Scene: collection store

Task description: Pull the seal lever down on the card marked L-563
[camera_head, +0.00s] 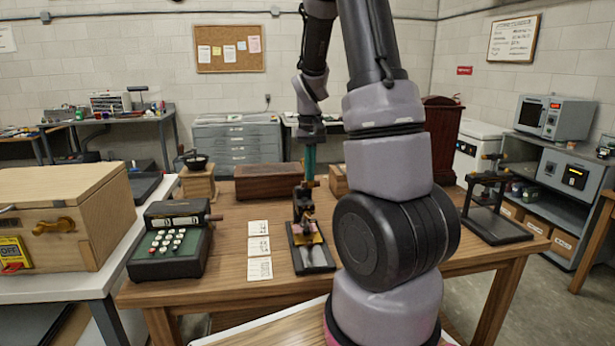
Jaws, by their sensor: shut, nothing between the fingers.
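A dark seal press (303,208) stands on a black base (315,260) at the middle of the wooden table. A small yellowish piece, perhaps a card, lies low in the press; no marking on it is readable. My gripper (309,177) points down just above the top of the press, by its lever. It is shut with nothing seen between the fingers; whether it touches the lever I cannot tell. Three white cards (260,268) lie in a column left of the press, their print too small to read. My arm hides the table right of the press.
A green adding machine (170,243) stands at the table's left, a wooden box (268,182) behind the press. Another dark stand (494,205) is at the right end. A wooden crate (65,215) stands on the left bench. Bare wood shows around the cards.

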